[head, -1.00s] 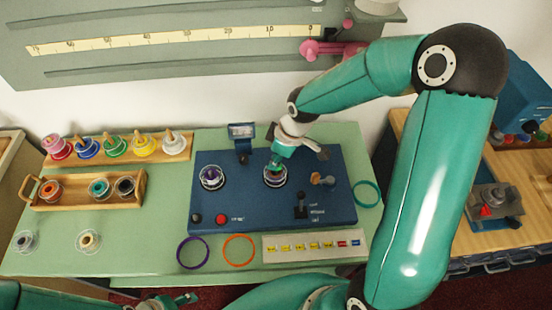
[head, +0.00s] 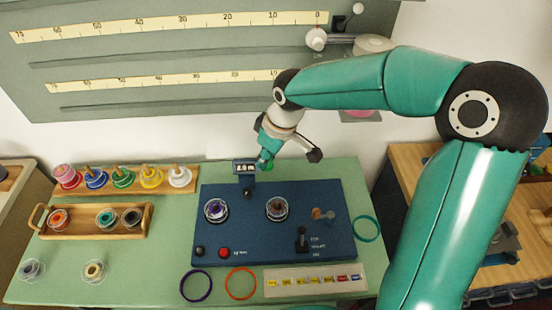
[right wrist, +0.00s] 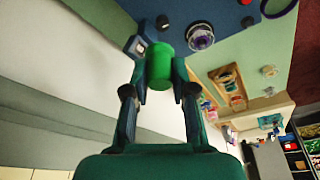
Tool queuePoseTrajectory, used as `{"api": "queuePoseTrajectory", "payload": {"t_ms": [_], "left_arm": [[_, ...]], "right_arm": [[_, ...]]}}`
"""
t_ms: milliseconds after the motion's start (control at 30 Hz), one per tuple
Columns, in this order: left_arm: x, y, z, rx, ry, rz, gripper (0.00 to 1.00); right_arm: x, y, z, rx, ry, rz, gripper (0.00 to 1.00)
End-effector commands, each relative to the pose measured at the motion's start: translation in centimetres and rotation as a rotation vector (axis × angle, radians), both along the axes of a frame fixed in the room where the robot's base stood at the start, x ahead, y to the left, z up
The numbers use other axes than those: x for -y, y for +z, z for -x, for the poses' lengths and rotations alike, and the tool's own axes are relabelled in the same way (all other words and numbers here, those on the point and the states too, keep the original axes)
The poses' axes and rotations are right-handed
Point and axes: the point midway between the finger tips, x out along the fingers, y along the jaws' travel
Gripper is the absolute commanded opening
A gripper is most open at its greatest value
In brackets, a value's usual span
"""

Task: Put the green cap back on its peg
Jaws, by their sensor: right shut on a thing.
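My right gripper (head: 265,158) is shut on the green cap (head: 264,165), a small green cylinder, and holds it up behind the display at the back of the blue panel. In the right wrist view the green cap (right wrist: 159,66) sits between the two fingers (right wrist: 160,90). A wooden rack (head: 148,190) at the back left has a row of upright pegs on coloured bases. The green-based peg (head: 123,177) is bare wood at the top. The red base at the left end carries a pink-white piece (head: 65,173). My left gripper is out of view.
The blue panel (head: 330,255) carries two clear round holders (head: 216,209) and (head: 277,208), a small display (head: 244,168), a lever (head: 302,238) and buttons. A wooden tray (head: 75,234) stands in front of the rack. Loose rings lie around the panel. A ruled wall board rises behind.

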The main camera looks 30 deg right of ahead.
Motion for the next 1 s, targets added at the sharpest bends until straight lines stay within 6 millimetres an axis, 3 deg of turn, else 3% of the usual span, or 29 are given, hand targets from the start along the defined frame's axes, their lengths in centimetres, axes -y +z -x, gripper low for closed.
{"api": "queuePoseTrajectory", "payload": {"t_ms": [33,200,300,400,1000], "left_arm": [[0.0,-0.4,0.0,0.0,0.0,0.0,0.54],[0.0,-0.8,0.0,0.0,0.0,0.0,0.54],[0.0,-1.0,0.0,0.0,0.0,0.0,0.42],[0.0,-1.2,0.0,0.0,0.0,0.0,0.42],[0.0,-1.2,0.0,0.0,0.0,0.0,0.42]], "right_arm": [[-0.8,-1.6,-0.9,-0.006,-0.045,0.001,0.12],[-3.2,-5.4,-3.8,-0.003,-0.23,0.002,0.12],[-4.6,-7.1,-5.1,0.0,-0.315,0.002,0.12],[-5.5,-8.4,-5.8,-0.001,-0.378,0.001,0.12],[-6.2,-9.1,-6.4,0.002,-0.426,-0.001,0.12]]}}
